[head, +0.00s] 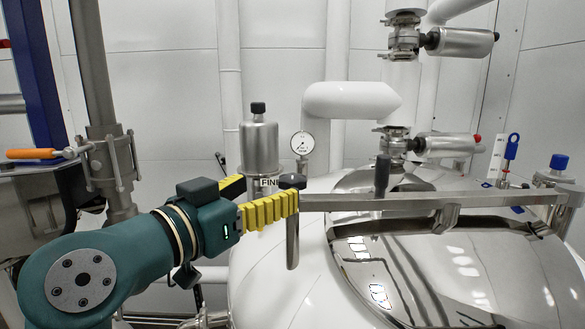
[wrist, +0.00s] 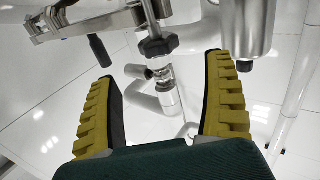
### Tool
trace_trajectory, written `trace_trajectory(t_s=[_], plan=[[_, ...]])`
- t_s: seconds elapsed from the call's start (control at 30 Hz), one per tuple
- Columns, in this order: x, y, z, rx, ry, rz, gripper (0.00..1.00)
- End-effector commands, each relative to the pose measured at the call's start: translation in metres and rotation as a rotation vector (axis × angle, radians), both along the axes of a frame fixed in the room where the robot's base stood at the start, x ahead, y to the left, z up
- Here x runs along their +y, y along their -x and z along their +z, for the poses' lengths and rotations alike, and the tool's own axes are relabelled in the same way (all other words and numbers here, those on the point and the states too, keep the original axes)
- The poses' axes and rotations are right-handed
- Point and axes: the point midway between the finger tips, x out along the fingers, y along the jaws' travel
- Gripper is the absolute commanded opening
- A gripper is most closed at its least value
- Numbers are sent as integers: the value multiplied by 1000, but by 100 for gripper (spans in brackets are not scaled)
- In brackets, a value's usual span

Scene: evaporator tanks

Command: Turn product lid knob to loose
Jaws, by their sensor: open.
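The product lid knob (head: 292,181) is a dark knob at the left end of the lid's metal bar (head: 400,200), with a metal rod hanging below it. The shiny domed lid (head: 440,270) lies under the bar. My gripper (head: 270,192) is open, its yellow ribbed fingers level and pointing right at the knob's end of the bar. In the wrist view the knob (wrist: 158,46) shows ahead of my gripper (wrist: 161,68), in line with the gap between the fingertips. The fingers look apart from it. The near finger partly hides the far one in the head view.
A steel canister (head: 259,147) with a black cap stands close behind the fingers. A pressure gauge (head: 302,144) is behind the knob. Pipes and valves stand at the back right. An orange-handled valve (head: 35,153) is at the left.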

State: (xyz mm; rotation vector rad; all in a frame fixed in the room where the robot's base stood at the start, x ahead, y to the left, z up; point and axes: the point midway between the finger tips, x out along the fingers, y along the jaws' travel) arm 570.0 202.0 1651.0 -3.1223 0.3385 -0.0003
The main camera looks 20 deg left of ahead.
Motion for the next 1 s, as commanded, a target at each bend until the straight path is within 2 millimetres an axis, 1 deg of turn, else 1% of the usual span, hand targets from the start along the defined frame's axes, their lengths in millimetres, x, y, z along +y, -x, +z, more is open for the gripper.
trace_trajectory(t_s=[0.03,0.1,0.2,0.3,0.47,0.7,0.87,1.0], plan=[[-4,-13,5,2,3,-4,84],[-8,-29,5,2,2,-3,84],[-12,-50,4,3,3,-3,84],[-15,-66,3,2,3,-2,84],[-17,-77,0,1,2,0,84],[-17,-78,0,0,1,1,83],[-17,-77,0,0,1,1,53],[-17,-77,0,0,1,1,26]])
